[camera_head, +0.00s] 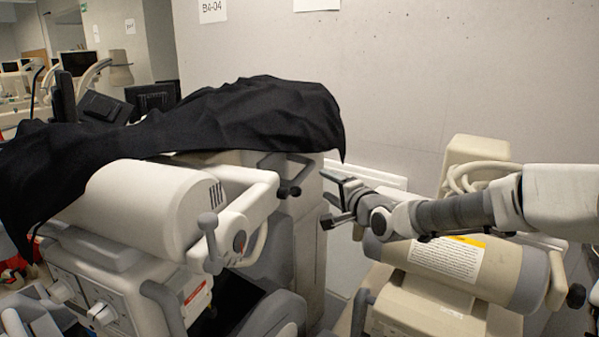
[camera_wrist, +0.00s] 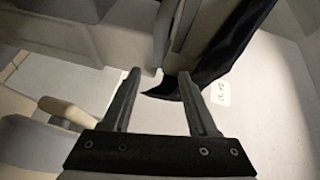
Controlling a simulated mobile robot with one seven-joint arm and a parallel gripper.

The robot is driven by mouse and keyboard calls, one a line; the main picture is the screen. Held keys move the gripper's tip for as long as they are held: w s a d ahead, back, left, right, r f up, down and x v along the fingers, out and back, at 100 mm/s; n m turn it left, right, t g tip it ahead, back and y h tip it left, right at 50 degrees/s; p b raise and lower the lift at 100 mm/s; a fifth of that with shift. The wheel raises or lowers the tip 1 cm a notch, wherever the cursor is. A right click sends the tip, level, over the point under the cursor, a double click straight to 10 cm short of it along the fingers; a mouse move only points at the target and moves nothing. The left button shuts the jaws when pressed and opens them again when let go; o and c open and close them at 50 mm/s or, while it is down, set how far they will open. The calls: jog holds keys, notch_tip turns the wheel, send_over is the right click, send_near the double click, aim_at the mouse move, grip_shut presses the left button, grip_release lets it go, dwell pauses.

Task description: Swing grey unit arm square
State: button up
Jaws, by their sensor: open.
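A grey-white unit (camera_head: 150,210) with a thick cylindrical housing stands at the left in the head view, partly under a black cloth (camera_head: 250,115). A pale jointed arm (camera_head: 245,205) with a grey knob juts from its right side, and a dark bracket handle (camera_head: 288,185) shows behind it. My gripper (camera_head: 327,200) is open and empty, to the right of that bracket and apart from it. In the wrist view the two fingers of my gripper (camera_wrist: 159,75) are spread, with nothing between them. The wrist view shows pale housing surfaces ahead, but I cannot tell which part they belong to.
A beige unit (camera_head: 455,265) with a yellow-topped label stands below my arm at the right. A narrow gap of floor (camera_head: 345,265) separates the two units. A grey wall (camera_head: 430,70) closes off the back. The cloth edge (camera_wrist: 215,60) hangs near my fingers in the wrist view.

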jog(key=p+x, duration=0.2)
jog(key=x, duration=1.5)
jog(key=shift+s, duration=0.1)
grip_shut()
dwell(1.0)
